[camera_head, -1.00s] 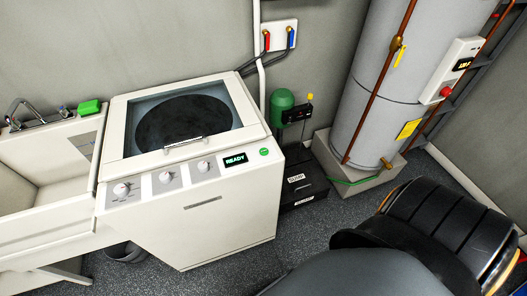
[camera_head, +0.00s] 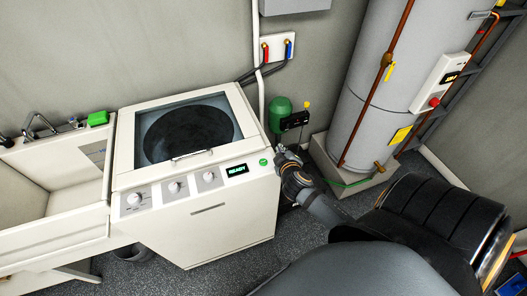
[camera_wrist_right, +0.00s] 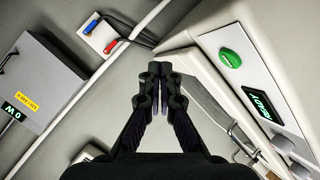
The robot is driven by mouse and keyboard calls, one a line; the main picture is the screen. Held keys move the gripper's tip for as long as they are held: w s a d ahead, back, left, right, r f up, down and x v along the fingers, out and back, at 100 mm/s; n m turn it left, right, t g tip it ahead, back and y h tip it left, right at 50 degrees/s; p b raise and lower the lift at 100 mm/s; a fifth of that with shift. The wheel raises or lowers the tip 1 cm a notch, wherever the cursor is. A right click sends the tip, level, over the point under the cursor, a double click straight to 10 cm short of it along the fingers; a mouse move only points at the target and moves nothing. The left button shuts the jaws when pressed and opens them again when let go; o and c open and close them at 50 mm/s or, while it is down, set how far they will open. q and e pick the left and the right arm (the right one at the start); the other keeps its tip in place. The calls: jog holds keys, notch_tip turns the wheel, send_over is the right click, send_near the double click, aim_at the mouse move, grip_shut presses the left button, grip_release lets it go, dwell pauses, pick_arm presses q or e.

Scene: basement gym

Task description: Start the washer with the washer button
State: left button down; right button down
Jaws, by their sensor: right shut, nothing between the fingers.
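The washer (camera_head: 208,232) is a white top-loader with a dark round window in its closed lid. Its round green washer button (camera_head: 264,162) is at the right end of the sloped front panel, beside a display (camera_head: 237,170) reading READY. My right gripper (camera_head: 281,151) is shut and empty, just right of the button and apart from it. In the right wrist view, the closed fingertips (camera_wrist_right: 160,70) point past the washer's corner, with the green button (camera_wrist_right: 238,64) to their upper right. My left gripper is out of view.
A green-topped pump (camera_head: 281,112) stands behind my right gripper, beside the washer. A tall grey tank (camera_head: 385,90) with copper pipes is to the right. A white sink (camera_head: 50,220) adjoins the washer's left. Red and blue valves (camera_head: 277,50) are on the wall.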

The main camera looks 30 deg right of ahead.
jog(key=w+a+r+n+t+y, duration=0.3)
jog(key=w+a+r+n+y, duration=0.15)
jog(key=r+n, duration=0.3)
jog(key=w+a+r+n+t+y, duration=0.3)
jog(key=r+n+y, duration=0.25)
jog(key=n, duration=0.25)
jog(key=s+d+f+n+g+h+p, duration=0.1)
jog(key=s+d+f+n+g, duration=0.2)
jog(key=f+n+g, duration=0.5)
jog(key=n+g, duration=0.1)
jog(key=n, duration=0.2)
jog(key=shift+s+d+f+p, duration=0.2)
jog(key=shift+s+f+p, duration=0.1)
jog(key=shift+s+f, duration=0.1)
jog(key=shift+f, duration=0.1)
